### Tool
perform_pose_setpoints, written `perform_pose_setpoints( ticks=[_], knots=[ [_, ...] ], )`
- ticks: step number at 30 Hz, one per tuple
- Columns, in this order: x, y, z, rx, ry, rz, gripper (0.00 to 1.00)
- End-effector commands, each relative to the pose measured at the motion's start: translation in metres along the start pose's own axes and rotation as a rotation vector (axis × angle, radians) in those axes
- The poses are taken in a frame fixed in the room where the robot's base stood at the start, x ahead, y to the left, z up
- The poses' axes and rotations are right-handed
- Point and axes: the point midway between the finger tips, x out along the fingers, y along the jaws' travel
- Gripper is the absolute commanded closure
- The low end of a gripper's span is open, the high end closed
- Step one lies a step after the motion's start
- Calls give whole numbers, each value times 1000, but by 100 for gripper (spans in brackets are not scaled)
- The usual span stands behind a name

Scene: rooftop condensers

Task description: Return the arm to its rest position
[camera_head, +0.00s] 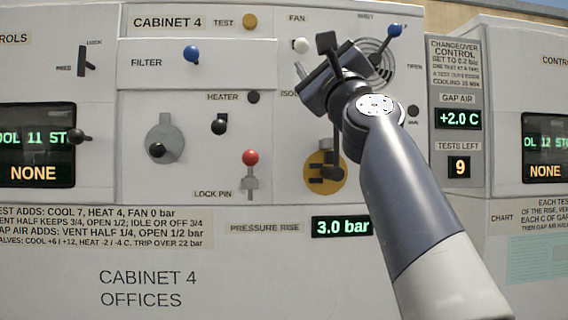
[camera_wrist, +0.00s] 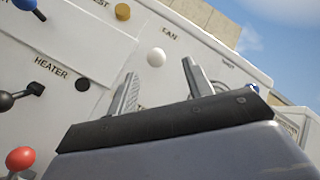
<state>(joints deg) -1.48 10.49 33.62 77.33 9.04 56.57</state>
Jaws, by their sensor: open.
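My gripper (camera_head: 314,56) is raised in front of the upper right part of the cabinet 4 panel (camera_head: 290,225). In the wrist view my gripper (camera_wrist: 158,80) has its two fingers spread wide apart with nothing between them. The white fan knob (camera_head: 301,45) is just left of the gripper in the head view. In the wrist view the white knob (camera_wrist: 156,57) shows beyond the gap between the fingers, and the gripper looks clear of it. My arm (camera_head: 410,195) reaches up from the lower right and hides part of the panel.
A blue-tipped lever (camera_head: 394,31) stands close to the right of my gripper. A yellow disc (camera_head: 341,160) with a dark handle is below it, partly hidden. A red lock pin knob (camera_head: 250,158) and black heater knob (camera_head: 219,126) stick out to the left. Sky shows at upper right (camera_wrist: 275,35).

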Motion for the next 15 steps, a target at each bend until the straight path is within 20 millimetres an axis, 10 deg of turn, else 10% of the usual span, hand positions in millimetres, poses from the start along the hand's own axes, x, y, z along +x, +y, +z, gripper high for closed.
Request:
perform_pose_setpoints(
  ticks=[15],
  knots=[
    [68, -1, 1, 2, -2, 1, 51]
  ],
)
